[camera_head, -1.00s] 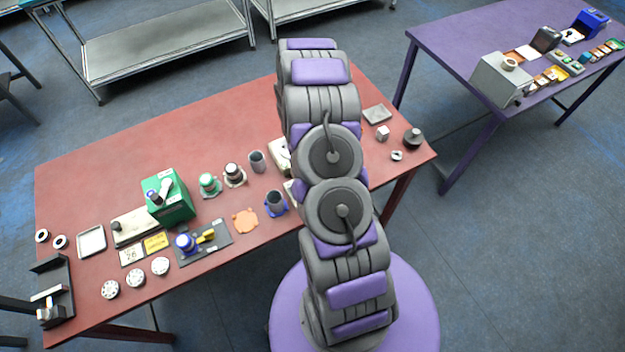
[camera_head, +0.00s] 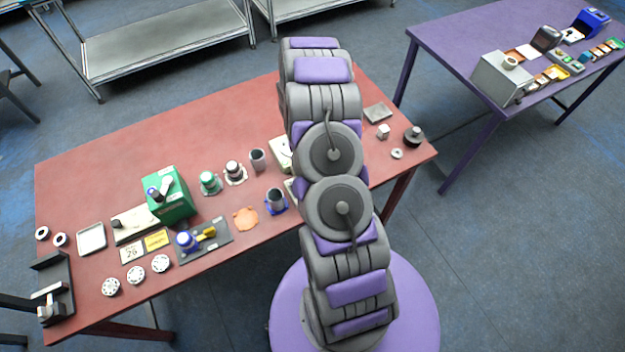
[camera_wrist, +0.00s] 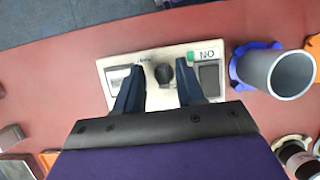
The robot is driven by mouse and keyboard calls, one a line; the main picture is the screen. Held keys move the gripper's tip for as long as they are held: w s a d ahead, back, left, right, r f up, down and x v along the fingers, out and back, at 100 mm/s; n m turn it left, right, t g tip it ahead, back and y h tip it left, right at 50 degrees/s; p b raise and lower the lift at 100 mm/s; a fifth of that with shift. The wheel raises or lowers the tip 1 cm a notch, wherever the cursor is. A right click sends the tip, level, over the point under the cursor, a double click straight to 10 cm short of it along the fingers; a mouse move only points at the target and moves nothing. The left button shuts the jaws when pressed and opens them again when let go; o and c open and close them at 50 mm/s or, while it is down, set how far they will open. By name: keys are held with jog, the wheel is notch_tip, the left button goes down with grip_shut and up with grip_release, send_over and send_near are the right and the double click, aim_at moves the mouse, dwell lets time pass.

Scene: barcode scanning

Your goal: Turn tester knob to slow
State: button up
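A beige tester panel (camera_wrist: 150,62) lies below my gripper in the wrist view. A small black knob (camera_wrist: 163,74) stands near its middle. A pale label and a dark-framed window are on the left of the panel. A green and white label reading "NO" (camera_wrist: 205,54) and a grey plate (camera_wrist: 209,80) are on the right. My gripper (camera_wrist: 159,70) is open, with one dark finger to each side of the knob and a gap on both sides. In the head view my arm hides the gripper and most of the tester; a pale edge (camera_head: 280,154) shows beside it.
A grey cup on a blue flange (camera_wrist: 290,75) stands close to the tester's right side in the wrist view. The red table (camera_head: 110,170) also holds a green box (camera_head: 168,198), several flanged parts and plates. A purple table (camera_head: 450,45) stands at the right.

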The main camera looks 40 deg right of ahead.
jog(key=shift+d, duration=0.1)
jog(key=p+v, duration=0.1)
jog(key=v, duration=1.6)
jog(key=shift+w, duration=0.15)
jog(key=shift+d+r, duration=0.1)
